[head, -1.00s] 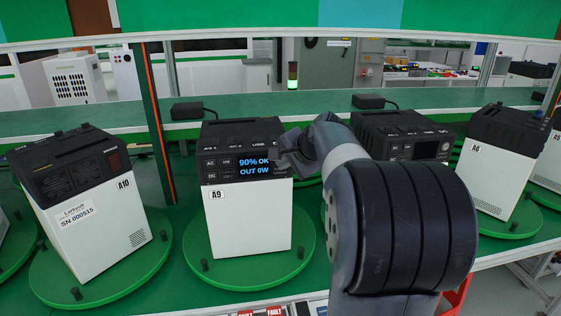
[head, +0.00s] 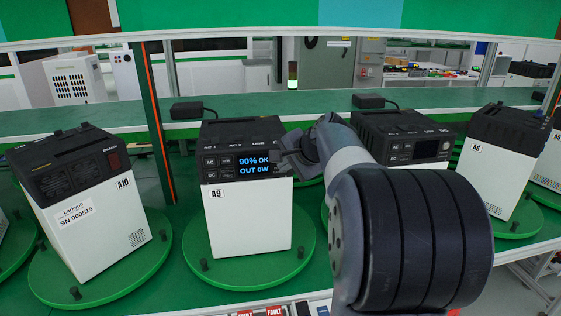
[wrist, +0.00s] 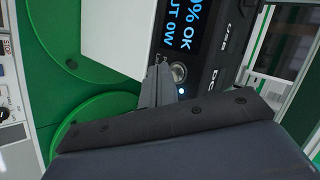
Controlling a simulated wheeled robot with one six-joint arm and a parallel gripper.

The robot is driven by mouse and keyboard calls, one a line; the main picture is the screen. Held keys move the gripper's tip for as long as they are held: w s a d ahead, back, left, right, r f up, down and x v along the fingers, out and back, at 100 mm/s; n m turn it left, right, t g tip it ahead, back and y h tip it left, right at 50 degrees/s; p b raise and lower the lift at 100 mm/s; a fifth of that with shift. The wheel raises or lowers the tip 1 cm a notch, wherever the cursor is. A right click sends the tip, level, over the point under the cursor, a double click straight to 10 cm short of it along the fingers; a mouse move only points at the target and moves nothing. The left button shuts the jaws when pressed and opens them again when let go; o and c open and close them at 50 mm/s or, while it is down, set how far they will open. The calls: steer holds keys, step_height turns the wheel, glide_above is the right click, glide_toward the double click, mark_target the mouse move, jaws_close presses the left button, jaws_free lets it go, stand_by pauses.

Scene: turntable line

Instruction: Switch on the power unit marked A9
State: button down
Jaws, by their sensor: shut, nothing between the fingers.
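The power unit marked A9 (head: 249,222) stands on a green turntable (head: 205,282), its dark front panel facing me. Its display (head: 253,165) is lit and reads "90% OK" and "OUT 0W". In the wrist view the display (wrist: 186,28) shows at the top, turned on its side. A round metallic button (wrist: 179,72) is beside it, with a small lit dot below. My gripper (wrist: 162,68) is shut and empty, its fingertips just beside the button. I cannot tell whether they touch it. In the head view my arm hides the right end of the panel.
Unit A10 (head: 95,228) stands on its own turntable to the left. Another unit (head: 405,140) is behind my arm, and unit A6 (head: 490,165) is further right. A green shelf (head: 260,108) with black adapters runs behind them.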

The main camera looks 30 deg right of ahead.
steer(key=shift+s+a+b, duration=0.25)
steer(key=shift+s, duration=0.55)
steer(key=shift+s+a+b, duration=0.2)
steer(key=shift+s+b, duration=0.1)
steer(key=shift+s, duration=0.55)
steer(key=shift+s+a+b, duration=0.25)
steer(key=shift+s, duration=0.55)
steer(key=shift+w, duration=0.15)
steer(key=shift+s+a+b, duration=0.3)
steer(key=shift+s+b, duration=0.05)
steer(key=shift+s, duration=0.65)
steer(key=shift+s+a+b, duration=0.25)
steer(key=shift+s+b, duration=0.1)
steer(key=shift+s, duration=0.65)
